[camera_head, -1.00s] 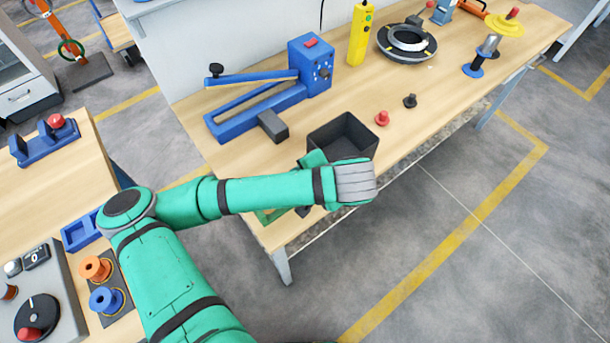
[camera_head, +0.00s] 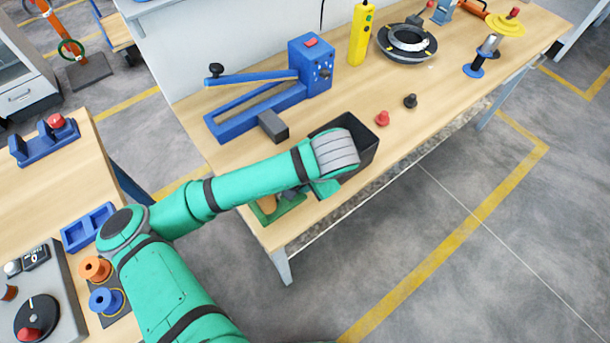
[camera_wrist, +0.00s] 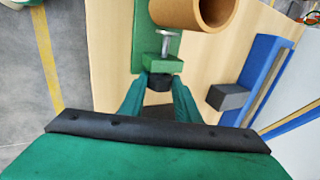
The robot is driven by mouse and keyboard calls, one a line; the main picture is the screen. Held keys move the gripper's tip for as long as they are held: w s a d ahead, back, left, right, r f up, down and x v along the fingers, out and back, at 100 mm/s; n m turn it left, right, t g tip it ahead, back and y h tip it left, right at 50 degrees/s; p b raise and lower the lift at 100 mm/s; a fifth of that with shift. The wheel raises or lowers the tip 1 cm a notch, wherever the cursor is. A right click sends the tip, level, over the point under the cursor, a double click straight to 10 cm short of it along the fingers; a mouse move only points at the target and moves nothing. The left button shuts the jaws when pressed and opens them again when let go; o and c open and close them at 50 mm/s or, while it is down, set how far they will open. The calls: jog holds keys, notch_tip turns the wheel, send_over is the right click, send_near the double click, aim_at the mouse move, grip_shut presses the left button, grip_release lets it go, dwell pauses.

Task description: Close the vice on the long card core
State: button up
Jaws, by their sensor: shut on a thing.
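The green vice (camera_head: 288,207) sits at the near left end of the workbench, partly hidden by my arm. In the wrist view the vice (camera_wrist: 145,35) shows its green body, a metal screw (camera_wrist: 165,45) and a dark knob (camera_wrist: 160,82). The brown card core (camera_wrist: 200,12) is a hollow tube at the vice, cut off by the top edge; I cannot tell whether both jaws touch it. The core also shows in the head view (camera_head: 267,203). My gripper (camera_wrist: 160,88) is shut on the dark knob, with one green finger on each side. It is partly hidden in the head view.
A dark open bin (camera_head: 365,150) stands close beside my wrist. A blue lever tool (camera_head: 240,105) with a grey block (camera_head: 272,125) lies behind. Red (camera_head: 382,118) and black (camera_head: 410,101) knobs stand to the right. The bench's front edge is near the vice.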

jog(key=shift+w+a+r+g+h, duration=0.2)
jog(key=shift+w+r+g+h, duration=0.1)
jog(key=shift+g+h, duration=0.1)
jog(key=g+h, duration=0.2)
jog(key=g, duration=0.1)
jog(key=shift+w+a+r, duration=0.1)
jog(key=shift+w+a, duration=0.1)
jog(key=shift+w, duration=0.1)
jog(key=g+h, duration=0.2)
jog(key=g, duration=0.1)
jog(key=shift+w+a, duration=0.2)
jog(key=shift+w, duration=0.1)
jog(key=o, duration=0.6)
jog(key=shift+f, duration=0.2)
jog(key=shift+s+d, duration=0.1)
